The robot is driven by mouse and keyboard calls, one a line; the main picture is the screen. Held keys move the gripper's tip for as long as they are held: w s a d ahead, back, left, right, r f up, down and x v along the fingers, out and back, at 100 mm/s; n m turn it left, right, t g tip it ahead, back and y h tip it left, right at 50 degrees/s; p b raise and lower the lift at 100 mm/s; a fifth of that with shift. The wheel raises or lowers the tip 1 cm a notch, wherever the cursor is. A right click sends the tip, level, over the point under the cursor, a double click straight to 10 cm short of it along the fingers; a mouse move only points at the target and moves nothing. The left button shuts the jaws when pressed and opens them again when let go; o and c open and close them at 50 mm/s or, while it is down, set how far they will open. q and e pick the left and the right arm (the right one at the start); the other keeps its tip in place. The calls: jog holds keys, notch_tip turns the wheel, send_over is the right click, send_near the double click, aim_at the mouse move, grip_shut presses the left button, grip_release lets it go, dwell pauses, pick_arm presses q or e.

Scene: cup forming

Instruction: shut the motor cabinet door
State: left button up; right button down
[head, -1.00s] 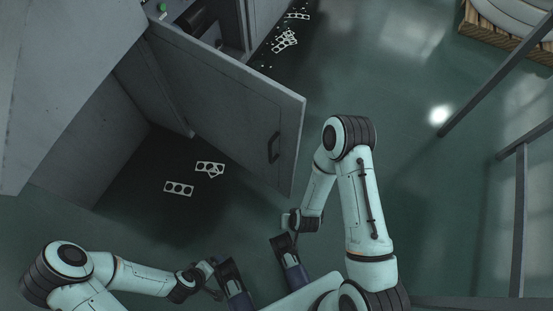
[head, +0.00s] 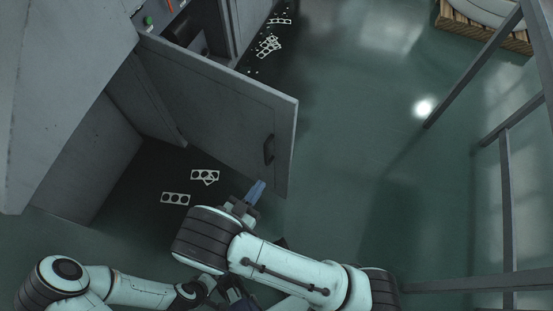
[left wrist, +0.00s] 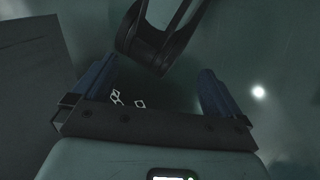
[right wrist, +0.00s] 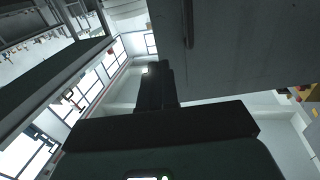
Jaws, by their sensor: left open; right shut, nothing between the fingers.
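The motor cabinet door (head: 215,105) is a grey panel standing wide open from the cabinet (head: 65,85), with a dark handle (head: 269,149) near its free edge. My right gripper (head: 257,189) is shut and empty, just below the door's lower edge in the head view, left of the free corner. I cannot tell if it touches the door. In the right wrist view the shut fingers (right wrist: 155,85) are beside the door panel (right wrist: 250,45). My left gripper (left wrist: 155,95) is open and empty; in the head view it is mostly hidden low in the picture.
Perforated metal strips (head: 175,198) lie on the floor by the cabinet, and more scraps (head: 268,46) lie behind the door. Grey metal posts (head: 508,210) stand at the right. A wooden pallet (head: 485,28) is at the top right. The floor between is clear.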

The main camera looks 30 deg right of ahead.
aim_at(288, 147)
pick_arm(q)
jog(key=w+f+b, duration=0.1)
jog(key=w+a+f, duration=0.1)
jog(key=shift+w+a+t+b, duration=0.15)
jog(key=shift+w+t+b, duration=0.15)
jog(key=shift+t+b, duration=0.1)
pick_arm(e)
jog(key=x, duration=1.3)
jog(key=shift+w+d+f, duration=0.1)
jog(key=shift+w+d, duration=0.05)
jog(key=shift+d, duration=0.2)
jog(key=shift+d, duration=0.1)
